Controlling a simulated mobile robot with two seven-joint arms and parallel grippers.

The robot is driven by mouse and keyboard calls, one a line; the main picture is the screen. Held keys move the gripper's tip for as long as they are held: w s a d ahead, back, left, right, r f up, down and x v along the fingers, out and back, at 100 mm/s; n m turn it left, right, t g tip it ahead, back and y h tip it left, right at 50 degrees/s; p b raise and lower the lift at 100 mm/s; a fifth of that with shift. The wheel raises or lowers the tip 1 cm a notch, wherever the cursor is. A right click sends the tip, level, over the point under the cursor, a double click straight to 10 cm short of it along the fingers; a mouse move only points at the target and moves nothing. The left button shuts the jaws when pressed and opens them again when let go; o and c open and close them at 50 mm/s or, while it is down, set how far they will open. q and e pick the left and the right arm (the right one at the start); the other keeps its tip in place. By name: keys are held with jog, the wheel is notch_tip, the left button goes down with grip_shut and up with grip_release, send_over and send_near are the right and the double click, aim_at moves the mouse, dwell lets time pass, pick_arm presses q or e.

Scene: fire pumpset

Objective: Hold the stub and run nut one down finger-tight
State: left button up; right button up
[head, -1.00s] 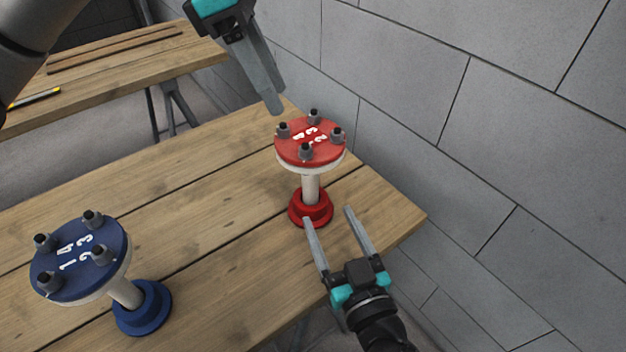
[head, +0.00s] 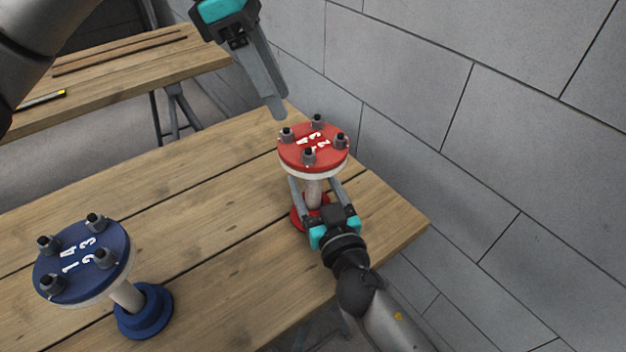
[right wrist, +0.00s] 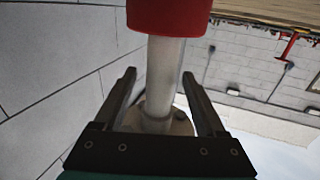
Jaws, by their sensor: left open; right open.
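The red stub stands upright near the table's right end, with a red flange (head: 300,153) on top, a white pipe (head: 314,190) and a red foot (head: 298,221). Several dark nuts on studs ring the flange; its white numbers are too small to tell which nut is one. My right gripper (head: 314,182) is open, its fingers on either side of the pipe below the flange. In the right wrist view the pipe (right wrist: 163,75) stands between the apart fingers, with the red foot (right wrist: 170,14) at the top. My left gripper (head: 279,113) is open and empty, just above and left of the flange.
A blue stub with a numbered blue flange (head: 82,262) and several nuts stands on the wooden table (head: 190,200) at the lower left. A grey block wall (head: 480,140) rises close behind the red stub. Another bench (head: 120,75) is at the back left. The table's middle is clear.

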jog(key=shift+w, duration=0.2)
jog(key=shift+c, duration=0.2)
grip_shut()
dwell(0.4)
dwell(1.2)
